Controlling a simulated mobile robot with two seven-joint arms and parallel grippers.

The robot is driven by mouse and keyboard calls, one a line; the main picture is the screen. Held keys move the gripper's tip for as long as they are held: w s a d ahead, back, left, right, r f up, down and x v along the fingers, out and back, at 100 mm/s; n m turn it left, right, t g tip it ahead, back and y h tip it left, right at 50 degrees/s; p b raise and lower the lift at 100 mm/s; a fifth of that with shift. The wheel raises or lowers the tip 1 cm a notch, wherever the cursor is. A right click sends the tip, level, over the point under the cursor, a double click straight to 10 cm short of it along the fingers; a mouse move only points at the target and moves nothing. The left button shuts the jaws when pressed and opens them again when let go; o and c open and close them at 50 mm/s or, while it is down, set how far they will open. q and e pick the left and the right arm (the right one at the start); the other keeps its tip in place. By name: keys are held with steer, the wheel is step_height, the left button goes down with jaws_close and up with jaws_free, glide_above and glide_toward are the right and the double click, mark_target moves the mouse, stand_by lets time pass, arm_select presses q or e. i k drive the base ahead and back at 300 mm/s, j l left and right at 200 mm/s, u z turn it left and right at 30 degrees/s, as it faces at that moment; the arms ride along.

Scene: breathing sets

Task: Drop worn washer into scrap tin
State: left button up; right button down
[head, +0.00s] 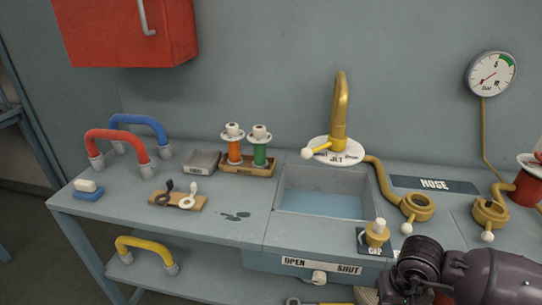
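A shallow grey tin (201,161) with a small label I cannot read sits on the bench, left of the wooden holder; it is likely the scrap tin. A wooden block (180,202) in front of it carries a black ring-like piece (165,193) and a white ring-like piece (188,196). I cannot tell whether either is the worn washer. My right arm (480,275) crosses the lower right corner, but its gripper fingers do not show. My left arm and gripper are out of view.
A basin of water (322,202) with a brass spout (340,115) is set into the bench. Red (118,144), blue (140,127) and yellow (147,249) arched handles are at left. A brass capped fitting (376,234) stands near my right arm.

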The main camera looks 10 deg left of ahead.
mark_target(202, 162)
steer(key=j, duration=0.55)
steer(key=i+j+u, duration=0.15)
steer(key=j, duration=1)
steer(key=i+j+u, duration=0.1)
steer(key=j, duration=0.45)
